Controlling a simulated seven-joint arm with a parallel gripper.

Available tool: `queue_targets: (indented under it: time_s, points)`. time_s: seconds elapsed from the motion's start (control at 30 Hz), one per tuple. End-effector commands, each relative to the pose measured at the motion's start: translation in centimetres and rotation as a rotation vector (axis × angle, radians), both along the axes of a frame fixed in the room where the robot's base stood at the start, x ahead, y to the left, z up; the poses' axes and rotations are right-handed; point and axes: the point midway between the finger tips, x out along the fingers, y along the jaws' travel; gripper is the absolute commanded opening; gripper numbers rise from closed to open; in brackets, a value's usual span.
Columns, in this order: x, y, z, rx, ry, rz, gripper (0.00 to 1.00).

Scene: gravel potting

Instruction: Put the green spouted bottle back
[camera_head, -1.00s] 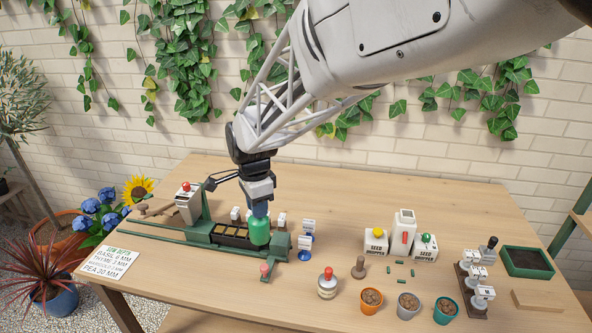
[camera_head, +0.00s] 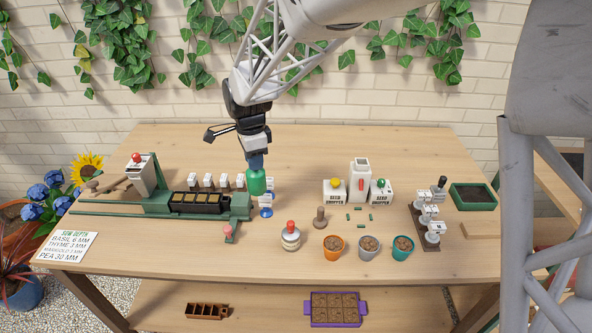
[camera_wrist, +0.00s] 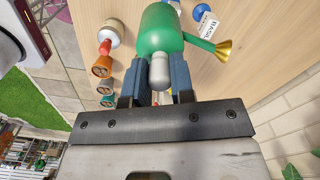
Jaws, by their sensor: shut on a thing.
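The green spouted bottle (camera_head: 256,182) is held in my gripper (camera_head: 256,163), just right of the dark seed tray on the green rail and behind a blue-based label stand. In the wrist view the bottle (camera_wrist: 162,30) points away from my gripper (camera_wrist: 158,82), with its pale neck between the two blue fingers and its brass-tipped spout (camera_wrist: 224,49) sticking out to the right. The gripper is shut on the neck. Whether the bottle's base touches the table cannot be told.
The green rail fixture with the dark tray (camera_head: 197,208) stands to the left. A blue-based label stand (camera_head: 265,209) is close in front. Seed dropper boxes (camera_head: 334,197), a red-knobbed jar (camera_head: 290,240) and several pots (camera_head: 334,247) stand to the right. The table behind the bottle is clear.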

Motion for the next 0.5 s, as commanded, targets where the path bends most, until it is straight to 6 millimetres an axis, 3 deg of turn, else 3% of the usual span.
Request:
queue_targets:
  time_s: [0.3,0.5]
  points:
    - [3.4,-6.4,-1.4,0.0,0.0,-0.165,0.06]
    - [4.6,-9.1,-1.9,0.001,-0.001,-0.233,0.06]
